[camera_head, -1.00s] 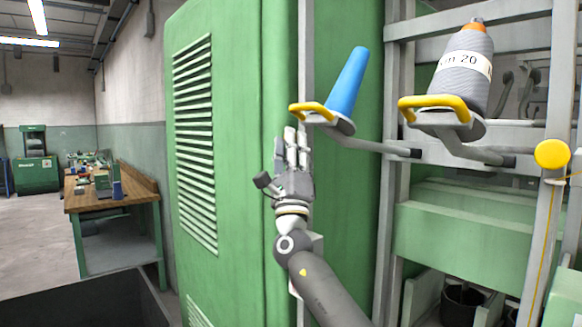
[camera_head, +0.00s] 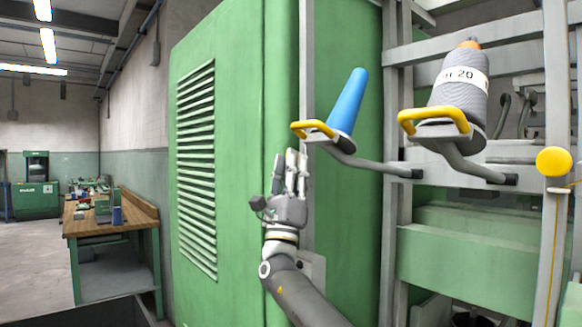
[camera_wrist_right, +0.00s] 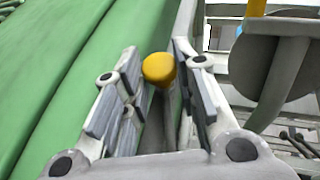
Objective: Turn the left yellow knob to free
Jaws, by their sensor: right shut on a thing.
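The left yellow knob (camera_wrist_right: 159,68) shows in the right wrist view as a round yellow ball between the fingertips of my right gripper (camera_wrist_right: 155,75). The gripper is shut on it, with one finger on each side. In the head view my right gripper (camera_head: 289,172) points up beside the grey post at the green cabinet's edge, and the knob there is hidden. A similar right yellow knob (camera_head: 554,162) sits on a grey post at the right. My left gripper is not in view.
A blue cone (camera_head: 347,100) and a grey yarn cone (camera_head: 460,90) stand on holders with yellow handles, above and right of the gripper. The green cabinet (camera_head: 235,130) is close on the left. A workbench (camera_head: 120,218) stands farther back left.

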